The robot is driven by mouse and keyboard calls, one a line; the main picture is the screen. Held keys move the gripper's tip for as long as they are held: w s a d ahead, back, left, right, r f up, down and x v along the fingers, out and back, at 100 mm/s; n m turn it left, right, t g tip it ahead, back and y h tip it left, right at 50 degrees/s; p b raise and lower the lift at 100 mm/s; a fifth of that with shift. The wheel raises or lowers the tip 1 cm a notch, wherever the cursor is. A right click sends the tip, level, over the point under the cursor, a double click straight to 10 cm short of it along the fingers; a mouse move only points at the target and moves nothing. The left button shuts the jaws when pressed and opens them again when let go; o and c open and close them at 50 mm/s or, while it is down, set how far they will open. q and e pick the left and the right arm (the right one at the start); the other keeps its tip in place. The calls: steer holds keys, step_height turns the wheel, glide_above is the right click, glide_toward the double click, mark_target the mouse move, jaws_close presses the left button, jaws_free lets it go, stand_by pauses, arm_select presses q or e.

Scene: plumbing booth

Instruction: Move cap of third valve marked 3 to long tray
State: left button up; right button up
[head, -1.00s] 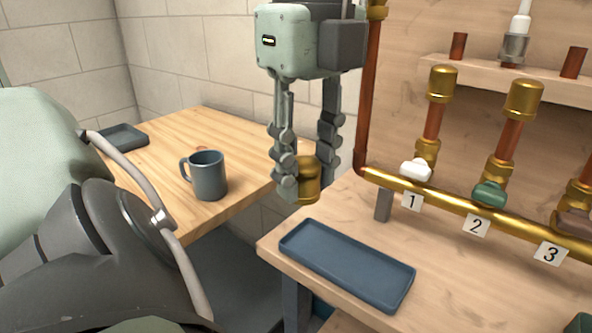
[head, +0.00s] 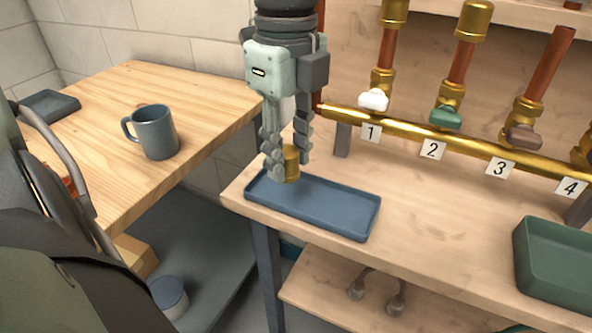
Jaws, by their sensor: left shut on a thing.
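My left gripper (head: 284,165) points down over the left part of the long blue tray (head: 345,218). It is shut on a brass cap (head: 291,165). The cap is low over the tray; I cannot tell whether it touches the tray floor. The third valve (head: 523,137), with a brown handle, stands behind the label 3 (head: 499,168), and its copper pipe (head: 549,62) has a bare top. The first valve (head: 374,100) and second valve (head: 446,116) have brass caps on their pipes. My right gripper is not in view.
A green bin (head: 553,262) stands at the right of the bench. A blue-grey mug (head: 156,133) and a small dark tray (head: 50,105) are on the left table. The brass manifold pipe (head: 415,134) runs behind the tray. Bench space right of the tray is clear.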

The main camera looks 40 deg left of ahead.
arm_select(q)
steer(key=shift+w+f, duration=0.45)
steer(key=shift+w, duration=0.25)
step_height(320, 180, down, 4)
steer(key=shift+r, duration=0.1)
steer(key=shift+f, duration=0.25)
steer(key=o, duration=1.2)
steer(key=shift+c, duration=0.2)
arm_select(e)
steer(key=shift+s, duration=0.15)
